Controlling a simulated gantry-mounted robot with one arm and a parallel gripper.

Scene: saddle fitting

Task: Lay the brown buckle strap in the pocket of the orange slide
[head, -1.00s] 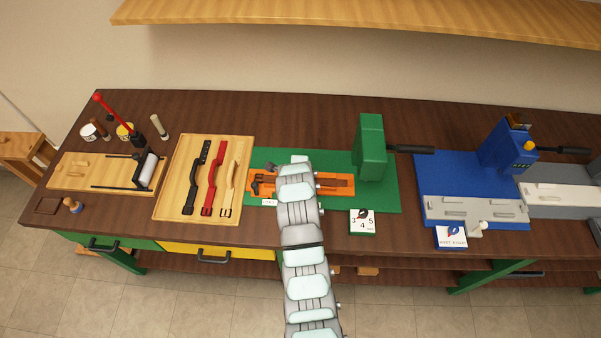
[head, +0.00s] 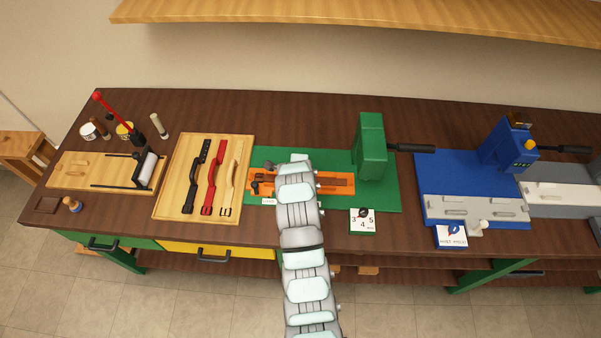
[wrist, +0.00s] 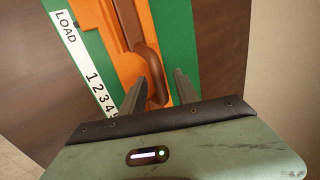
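The orange slide (head: 345,190) lies on the green base plate in the middle of the bench. The brown buckle strap (head: 273,176) lies along the slide; my arm hides its middle in the head view. In the wrist view the brown strap (wrist: 131,22) runs down the orange slide (wrist: 115,45) and ends in a rounded bend. My gripper (wrist: 162,76) has its two fingers apart, one on each side of this bend, with gaps visible. Whether the strap is fully seated in the pocket cannot be told.
A green press (head: 371,150) stands at the slide's right end. A wooden tray (head: 172,185) with black, red and tan straps lies to the left. A blue machine (head: 508,150) stands further right.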

